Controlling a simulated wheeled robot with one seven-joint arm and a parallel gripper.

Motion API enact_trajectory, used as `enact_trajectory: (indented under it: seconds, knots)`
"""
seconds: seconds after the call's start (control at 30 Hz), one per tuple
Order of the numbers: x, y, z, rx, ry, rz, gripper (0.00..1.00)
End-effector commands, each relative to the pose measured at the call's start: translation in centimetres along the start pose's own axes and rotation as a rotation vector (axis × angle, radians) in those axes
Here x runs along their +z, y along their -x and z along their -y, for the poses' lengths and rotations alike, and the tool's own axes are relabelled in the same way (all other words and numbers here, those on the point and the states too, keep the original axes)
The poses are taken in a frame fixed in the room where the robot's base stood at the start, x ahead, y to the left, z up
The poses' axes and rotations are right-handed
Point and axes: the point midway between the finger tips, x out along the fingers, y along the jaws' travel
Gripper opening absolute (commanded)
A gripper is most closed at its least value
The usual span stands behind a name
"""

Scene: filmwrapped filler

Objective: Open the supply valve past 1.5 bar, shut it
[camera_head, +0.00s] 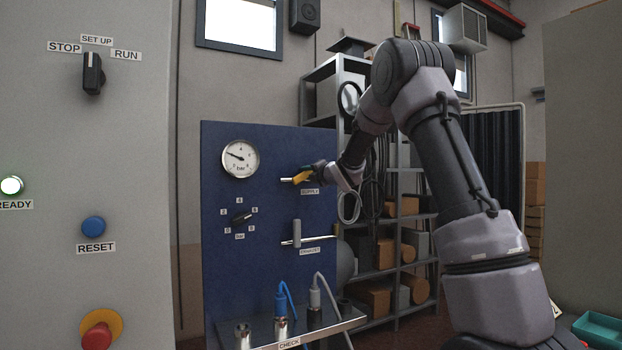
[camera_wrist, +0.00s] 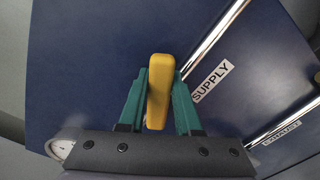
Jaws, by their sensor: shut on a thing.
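The yellow supply valve handle (camera_head: 301,177) is on the blue panel (camera_head: 262,275), above the SUPPLY label. My gripper (camera_head: 309,174) is shut on this handle. In the wrist view the green fingers of my gripper (camera_wrist: 160,98) stand on both sides of the yellow handle (camera_wrist: 159,72). There the handle lies at a slant to the chrome pipe (camera_wrist: 213,37), neither in line with it nor square across it. The pressure gauge (camera_head: 240,158) has its needle pointing left and a little up; its exact reading is too small to tell.
The grey exhaust valve handle (camera_head: 297,233) stands upright across its pipe. A black regulator knob (camera_head: 241,218) is left of it. Hose couplings stand on the steel shelf (camera_head: 341,324). A control cabinet (camera_head: 139,185) with a red stop button (camera_head: 97,337) is at left. Shelving (camera_head: 398,268) stands behind my arm.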

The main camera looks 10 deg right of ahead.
Motion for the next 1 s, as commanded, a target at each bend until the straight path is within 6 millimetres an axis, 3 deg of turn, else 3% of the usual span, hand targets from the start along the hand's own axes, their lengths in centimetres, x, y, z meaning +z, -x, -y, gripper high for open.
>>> enact_trajectory:
  seconds: [1.0]
  knots:
    - [-1.8,-0.2,-3.8,0.000,0.916,-0.003,0.00]
